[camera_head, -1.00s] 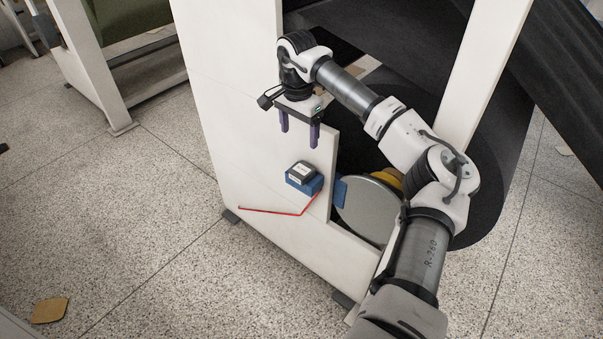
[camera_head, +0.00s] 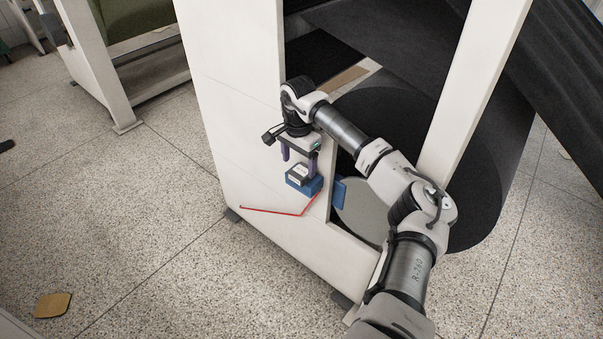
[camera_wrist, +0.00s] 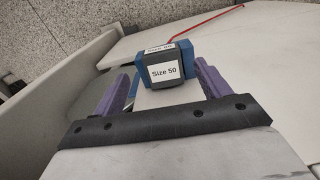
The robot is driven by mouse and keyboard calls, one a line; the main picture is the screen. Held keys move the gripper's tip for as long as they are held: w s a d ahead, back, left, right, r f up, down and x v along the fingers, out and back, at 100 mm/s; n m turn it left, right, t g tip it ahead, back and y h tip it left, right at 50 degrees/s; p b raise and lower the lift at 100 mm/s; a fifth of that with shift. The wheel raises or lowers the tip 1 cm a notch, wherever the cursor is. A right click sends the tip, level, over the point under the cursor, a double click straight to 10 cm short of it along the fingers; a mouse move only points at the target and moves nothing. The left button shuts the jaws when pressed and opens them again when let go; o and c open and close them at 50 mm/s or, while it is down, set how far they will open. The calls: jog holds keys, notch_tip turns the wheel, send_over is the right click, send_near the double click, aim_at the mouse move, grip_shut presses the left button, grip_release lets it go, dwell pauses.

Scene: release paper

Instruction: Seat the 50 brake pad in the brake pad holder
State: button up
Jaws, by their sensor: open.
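The 50 brake pad (camera_head: 299,174) is a dark block with white labels, seated in the blue brake pad holder (camera_head: 305,188) on the white machine frame. In the wrist view the pad (camera_wrist: 163,74) shows a "Size 50" label, with blue holder walls (camera_wrist: 194,60) on both sides of it. My gripper (camera_head: 298,166) is open just above the pad. In the wrist view the two purple fingers of my gripper (camera_wrist: 163,88) stand apart, one on each side of the pad, with nothing held between them. Whether the pad is fully down in the holder cannot be told.
A red rod (camera_head: 272,212) runs out from near the holder along the white frame (camera_head: 235,110). A large dark roll (camera_head: 470,190) and a grey disc (camera_head: 362,212) sit right of the frame. A brown piece (camera_head: 52,305) lies on the open floor.

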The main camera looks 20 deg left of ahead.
aim_at(298, 173)
notch_tip(298, 173, down, 4)
jog(key=shift+w+a+f+p, duration=0.1)
jog(key=shift+f+p, duration=0.1)
jog(key=shift+p, duration=0.1)
jog(key=shift+c, duration=0.2)
jog(key=c, duration=1.2)
jog(key=shift+r, duration=0.1)
